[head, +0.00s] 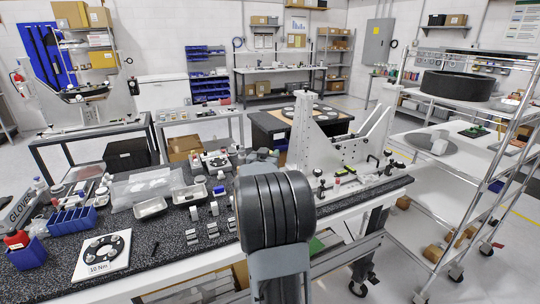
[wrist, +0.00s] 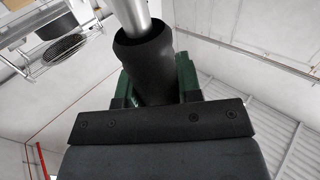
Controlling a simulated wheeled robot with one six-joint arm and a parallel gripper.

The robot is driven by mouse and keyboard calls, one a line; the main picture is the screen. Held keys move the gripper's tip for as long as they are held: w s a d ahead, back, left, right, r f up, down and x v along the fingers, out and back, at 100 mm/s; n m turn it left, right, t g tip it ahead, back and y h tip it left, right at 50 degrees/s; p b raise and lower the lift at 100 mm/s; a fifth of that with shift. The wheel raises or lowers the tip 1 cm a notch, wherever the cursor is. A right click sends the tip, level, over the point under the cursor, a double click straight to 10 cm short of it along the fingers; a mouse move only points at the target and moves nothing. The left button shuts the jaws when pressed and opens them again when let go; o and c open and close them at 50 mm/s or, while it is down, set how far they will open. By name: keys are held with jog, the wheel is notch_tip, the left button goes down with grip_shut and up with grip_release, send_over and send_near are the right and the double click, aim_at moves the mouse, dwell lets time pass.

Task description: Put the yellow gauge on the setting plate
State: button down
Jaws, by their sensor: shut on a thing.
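My gripper (wrist: 160,88) shows in the wrist view, with green jaws on either side of a black cylindrical grip (wrist: 143,62). It is shut on this grip. A silver shaft (wrist: 131,14) runs from the grip out of the top of the picture. No yellow shows on the held thing, so I cannot tell whether it is the gauge. In the head view my dark arm link fills the lower middle and the gripper cannot be made out.
The speckled bench (head: 165,247) carries metal trays (head: 150,208), blue bins (head: 66,222) and several small grey blocks. A white fixture (head: 335,150) with upright plates stands right of centre. A wire-shelf cart (head: 455,190) stands at the right. The wrist view faces walls and ceiling.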

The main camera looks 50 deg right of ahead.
jog(key=shift+f+b, duration=1.2)
jog(key=shift+f, duration=0.4)
jog(key=shift+a, duration=0.2)
jog(key=shift+f+b, duration=1.35)
jog(key=shift+f, duration=0.35)
dwell(0.5)
jog(key=c, duration=0.7)
grip_release()
jog(key=b+v, duration=0.1)
jog(key=v, duration=1.3)
jog(key=shift+d, duration=0.1)
